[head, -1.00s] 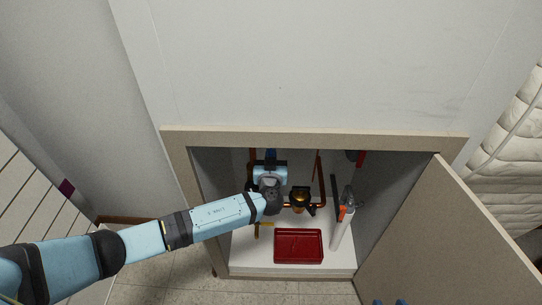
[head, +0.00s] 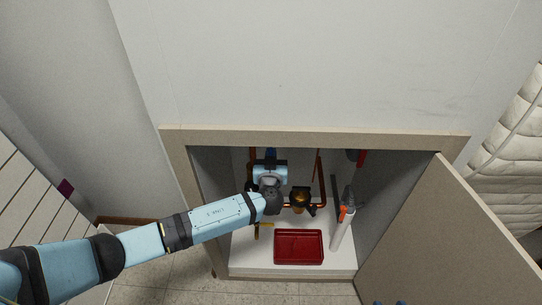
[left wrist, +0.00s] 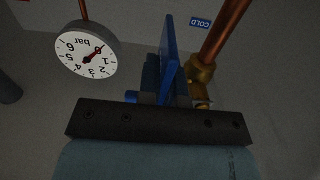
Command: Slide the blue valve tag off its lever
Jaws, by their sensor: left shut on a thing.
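The blue valve tag (left wrist: 168,62) stands nearly edge-on in front of my left wrist camera, beside a brass valve (left wrist: 201,78) on a copper pipe. My left gripper (left wrist: 160,84) is shut on the tag. In the head view my left gripper (head: 270,161) reaches into the back left of the cabinet, with a bit of blue (head: 270,153) just beyond it. The lever and how the tag sits on it cannot be made out clearly. My right gripper is not recognisable in either view.
A round pressure gauge (left wrist: 85,49) hangs left of the tag. A COLD label (left wrist: 200,23) is on the back wall. In the cabinet are a red tray (head: 298,261), a brass fitting (head: 300,198) and a white tube (head: 341,229). The door (head: 445,240) stands open at right.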

